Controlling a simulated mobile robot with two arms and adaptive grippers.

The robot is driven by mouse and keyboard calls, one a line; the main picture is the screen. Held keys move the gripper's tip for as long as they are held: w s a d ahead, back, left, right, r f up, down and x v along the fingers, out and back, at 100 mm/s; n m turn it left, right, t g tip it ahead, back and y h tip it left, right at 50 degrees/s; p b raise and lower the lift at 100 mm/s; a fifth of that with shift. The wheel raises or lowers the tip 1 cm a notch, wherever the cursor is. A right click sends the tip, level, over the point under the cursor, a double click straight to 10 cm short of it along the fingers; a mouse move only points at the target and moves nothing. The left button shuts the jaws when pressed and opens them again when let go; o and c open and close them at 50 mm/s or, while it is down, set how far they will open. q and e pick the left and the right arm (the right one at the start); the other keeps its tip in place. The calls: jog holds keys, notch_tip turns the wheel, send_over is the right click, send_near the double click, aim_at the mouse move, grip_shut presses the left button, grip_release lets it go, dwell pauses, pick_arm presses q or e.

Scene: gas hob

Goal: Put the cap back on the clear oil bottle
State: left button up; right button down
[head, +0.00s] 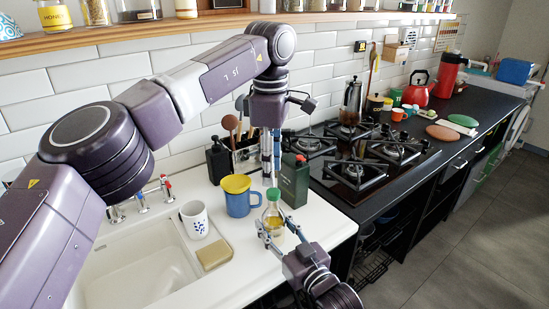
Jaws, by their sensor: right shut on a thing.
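The clear oil bottle (272,218) stands upright on the white counter near its front edge, with yellow oil in it. The green cap (273,194) shows at the top of its neck; whether it is seated cannot be told. My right gripper (273,236) comes from the front and is shut on the lower part of the bottle. My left gripper (271,180) points straight down above the bottle, its fingertips close to the cap. Whether its fingers touch the cap is too small to tell.
A white cup (195,220) and a sponge (214,254) lie by the sink (130,275). The gas hob (365,160) is to the right.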

aim_at(273, 192)
pick_arm(q)
jog(key=n, duration=0.4)
jog(key=shift+s+r, duration=0.1)
jog(key=shift+r, duration=0.25)
pick_arm(e)
jog(key=shift+s+a+f, duration=0.1)
jog(key=shift+f, duration=0.15)
pick_arm(q)
jog(key=n, duration=0.3)
jog(key=shift+d+r+n, duration=0.1)
jog(key=shift+r+n, duration=0.2)
jog(key=shift+n, duration=0.1)
jog(key=n, duration=0.3)
jog(key=r+n, duration=0.1)
jog(key=n, duration=0.2)
jog(key=shift+s+n, duration=0.15)
jog(key=shift+n, duration=0.15)
jog(key=f, duration=0.8)
jog(key=shift+w, duration=0.25)
